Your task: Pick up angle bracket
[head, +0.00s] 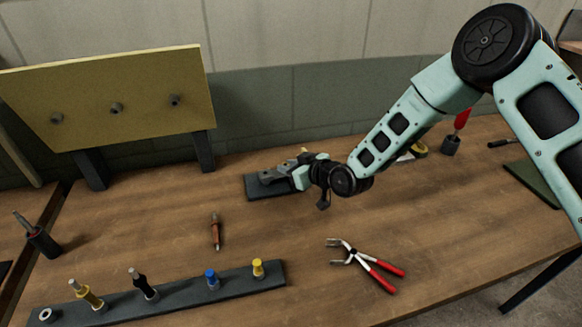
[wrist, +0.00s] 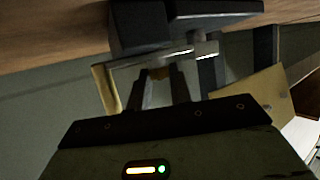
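The grey angle bracket (head: 274,174) lies on a dark pad (head: 262,193) near the back middle of the table. In the wrist view a grey metal piece with a bright edge, which looks like the bracket (wrist: 165,56), lies just beyond the fingertips. My gripper (head: 292,178) is low at the right end of the bracket. In the wrist view its two fingers (wrist: 160,80) stand apart with a gap between them, tips close to the metal. Whether they touch it is hard to tell.
A yellow panel (head: 120,97) on dark legs stands at the back left. Red-handled pliers (head: 362,263), a small red-brown tool (head: 215,231) and a dark strip (head: 190,292) with several fittings lie in front. The table between the pliers and the pad is clear.

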